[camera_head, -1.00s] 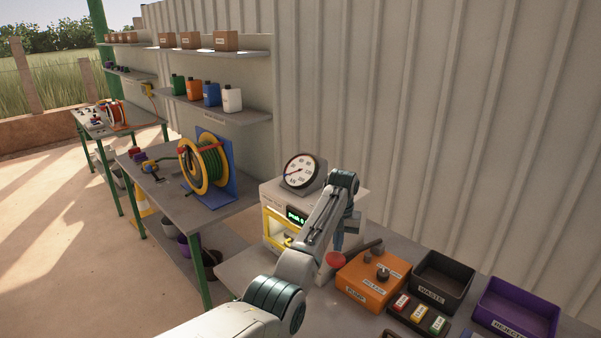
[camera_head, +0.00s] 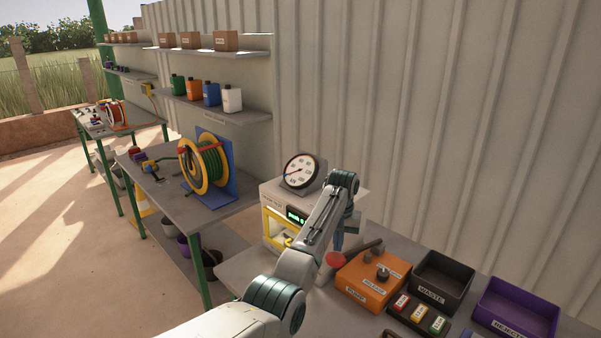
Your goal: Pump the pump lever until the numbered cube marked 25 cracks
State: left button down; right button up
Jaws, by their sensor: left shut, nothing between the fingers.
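The press (camera_head: 272,200) is a pale box with a yellow-framed front opening, a green-lit display (camera_head: 295,217) and a round dial gauge (camera_head: 300,170) on top. My left arm crosses in front of it. My left gripper (camera_head: 337,243) points down, shut and empty, beside the press's right side and just above a red round knob (camera_head: 335,259). I cannot tell whether they touch. The orange pump box (camera_head: 365,285), labelled PUMP, stands to the right, with a dark lever (camera_head: 367,246) at its back. The cube marked 25 cannot be made out. My right gripper is out of view.
A black WASTE bin (camera_head: 443,279) and a purple REJECT bin (camera_head: 517,308) stand to the right. A dark tray (camera_head: 418,317) with several coloured labelled blocks lies in front. A hose reel (camera_head: 205,165) stands on the left bench. The corrugated wall closes off the back.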

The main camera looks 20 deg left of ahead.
aim_at(338, 254)
pick_arm(q)
jog(key=shift+f, duration=0.15)
jog(key=shift+f+b, duration=1.05)
jog(key=shift+f, duration=1.95)
notch_tip(338, 254, down, 3)
jog(key=shift+f+b, duration=0.1)
jog(key=shift+b, duration=0.55)
notch_tip(338, 254, up, 4)
jog(key=p, duration=0.3)
jog(key=shift+f, duration=0.25)
jog(key=shift+r+p, duration=0.4)
jog(key=shift+r, duration=4.65)
jog(key=shift+f, duration=0.1)
